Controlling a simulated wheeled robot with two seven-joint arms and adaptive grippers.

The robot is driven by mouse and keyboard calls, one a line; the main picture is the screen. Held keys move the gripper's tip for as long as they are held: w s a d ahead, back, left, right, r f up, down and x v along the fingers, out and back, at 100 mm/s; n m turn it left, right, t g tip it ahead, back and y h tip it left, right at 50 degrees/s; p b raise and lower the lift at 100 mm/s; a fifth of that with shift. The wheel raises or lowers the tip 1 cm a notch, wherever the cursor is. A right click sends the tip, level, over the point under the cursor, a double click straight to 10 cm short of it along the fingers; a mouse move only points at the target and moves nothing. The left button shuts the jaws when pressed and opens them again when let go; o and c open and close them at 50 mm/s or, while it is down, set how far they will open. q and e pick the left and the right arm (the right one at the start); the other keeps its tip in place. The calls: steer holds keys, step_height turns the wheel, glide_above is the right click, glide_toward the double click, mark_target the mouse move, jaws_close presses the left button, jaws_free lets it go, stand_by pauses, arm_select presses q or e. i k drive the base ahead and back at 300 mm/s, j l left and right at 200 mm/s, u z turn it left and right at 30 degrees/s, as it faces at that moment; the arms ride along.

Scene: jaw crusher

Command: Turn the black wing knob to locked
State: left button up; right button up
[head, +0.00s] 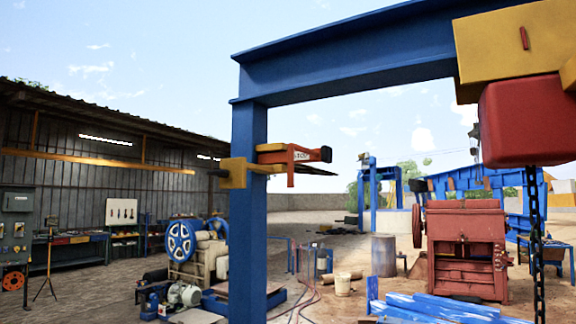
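A yellow bracket (235,172) is fixed around the blue gantry post (248,225) at mid-picture. A small black part (217,172) sticks out of its left side; it may be the black wing knob, but it is too small to tell its wings or its turn position. To the right of the post, an orange-red arm (296,155) with a dark end lies by another yellow piece (268,148). Neither of my grippers is in view.
A blue beam (350,50) crosses overhead. A red hoist block (527,120) and a dark chain (536,235) hang at the right. A red crusher (466,250) stands behind. Blue-white beams (430,308) lie at front right. A grey control cabinet (17,225) stands far left.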

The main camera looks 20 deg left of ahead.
mark_target(224, 174)
steer(key=u, duration=1.3)
